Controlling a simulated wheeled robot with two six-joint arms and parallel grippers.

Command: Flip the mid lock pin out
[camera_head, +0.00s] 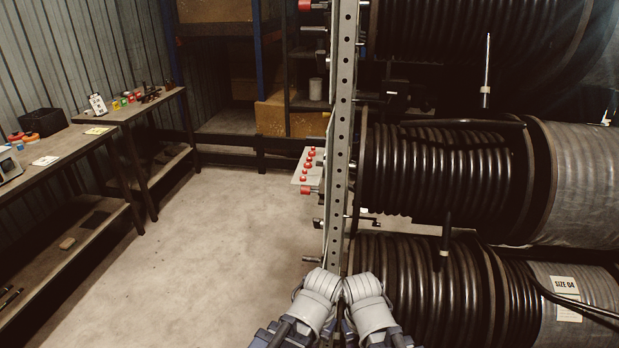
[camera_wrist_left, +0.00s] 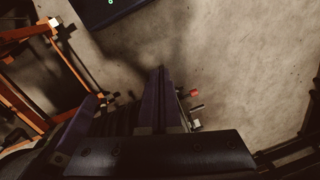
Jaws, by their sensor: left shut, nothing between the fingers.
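The grey perforated rack post (camera_head: 341,130) stands upright at the centre of the head view. At mid height on its left side, a red-tipped handle (camera_head: 307,190) sticks out, with a dark lever (camera_head: 318,222) below it. I cannot tell for sure which is the mid lock pin. The left wrist view shows a red-tipped part (camera_wrist_left: 192,93) and short pale levers beside a dark upright. My left gripper (camera_wrist_left: 160,153) shows as a dark bar low in that view, shut and empty, apart from these parts. My right gripper is out of sight; grey arm links show at the bottom centre.
Large hose reels (camera_head: 440,165) fill the right side. A small panel with red knobs (camera_head: 306,163) juts from the post. Workbenches (camera_head: 100,140) stand along the left wall, shelves (camera_head: 225,125) at the back. The concrete floor (camera_head: 220,240) between is clear.

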